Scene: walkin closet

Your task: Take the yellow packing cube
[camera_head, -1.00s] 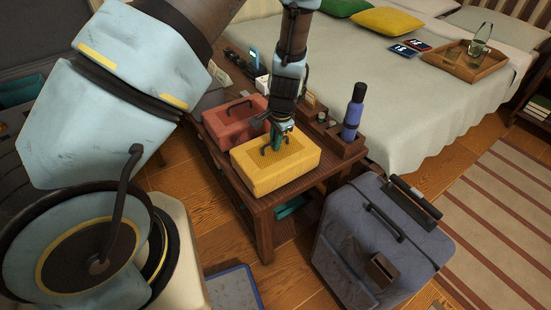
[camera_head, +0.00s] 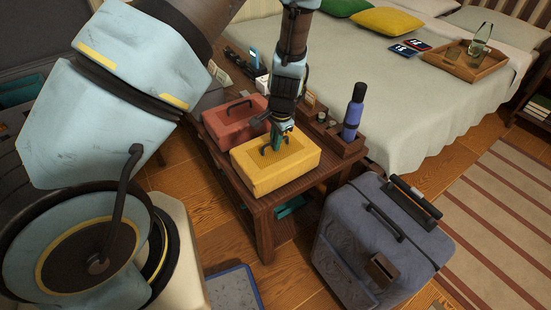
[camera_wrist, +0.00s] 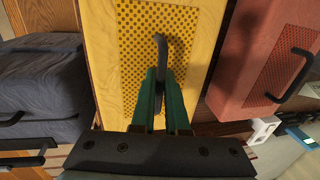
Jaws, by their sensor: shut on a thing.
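The yellow packing cube (camera_head: 276,165) lies on the wooden bench beside the bed, with a perforated mesh panel and a dark loop handle on top. My gripper (camera_head: 276,140) is above the cube, pointing down at its top. In the wrist view the green fingers of my gripper (camera_wrist: 158,95) are shut on the dark handle (camera_wrist: 162,50) of the yellow packing cube (camera_wrist: 105,55). The cube appears to rest on the bench. Part of its far side is hidden by my gripper.
A red packing cube (camera_head: 234,122) lies close behind and left. A blue bottle (camera_head: 354,112) stands in a wooden organizer (camera_head: 347,147) at the right. A grey-blue suitcase (camera_head: 355,240) stands in front right. The bed (camera_head: 420,120) is behind; striped rug (camera_head: 500,220) lies right.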

